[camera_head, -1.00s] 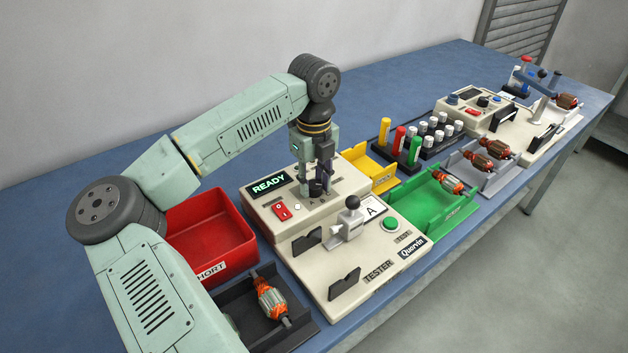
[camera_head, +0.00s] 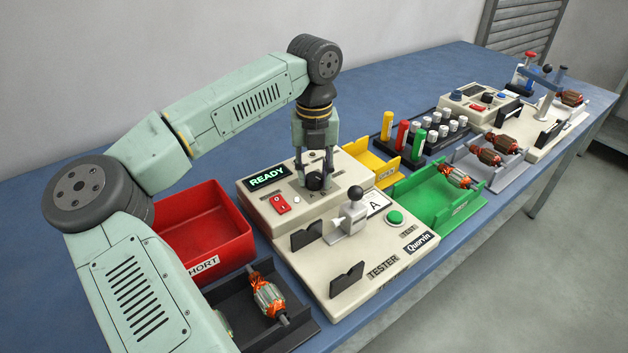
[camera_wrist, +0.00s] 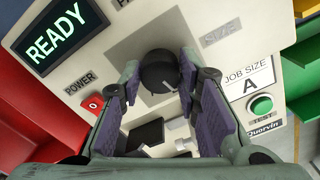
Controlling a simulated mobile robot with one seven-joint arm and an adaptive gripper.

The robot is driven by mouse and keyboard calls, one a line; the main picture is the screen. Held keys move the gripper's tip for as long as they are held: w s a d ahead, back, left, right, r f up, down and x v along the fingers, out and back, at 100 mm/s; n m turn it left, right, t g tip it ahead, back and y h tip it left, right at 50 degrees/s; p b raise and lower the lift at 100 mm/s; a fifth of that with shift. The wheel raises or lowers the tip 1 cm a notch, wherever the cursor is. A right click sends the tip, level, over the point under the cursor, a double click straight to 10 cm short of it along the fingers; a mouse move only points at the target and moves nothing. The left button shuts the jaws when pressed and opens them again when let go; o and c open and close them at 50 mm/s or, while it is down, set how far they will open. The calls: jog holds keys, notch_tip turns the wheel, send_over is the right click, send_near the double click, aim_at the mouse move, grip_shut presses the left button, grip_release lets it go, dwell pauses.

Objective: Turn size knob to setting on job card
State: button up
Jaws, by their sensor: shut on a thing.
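The job card (camera_wrist: 248,83) reads "JOB SIZE A"; in the head view the card (camera_head: 376,205) shows the letter A.
A red power switch (camera_head: 280,204), a ball-topped lever (camera_head: 354,194) and a green test button (camera_head: 395,217) are close by on the tester. Red (camera_head: 204,222), yellow (camera_head: 372,168) and green (camera_head: 432,197) bins flank it. An armature (camera_head: 268,299) lies in the dark tray at front.

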aim_at(314, 176)
jog(key=m+b, duration=0.1)
jog(key=m, duration=0.4)
jog(key=shift+m+b, duration=0.4)
jog(key=m, duration=0.5)
jog(key=shift+m+b, duration=0.3)
jog(key=shift+m, duration=0.1)
jog(key=o, duration=1.2)
jog(key=shift+r, duration=0.1)
notch_tip(314, 176, up, 12)
jog(key=shift+f, duration=0.1)
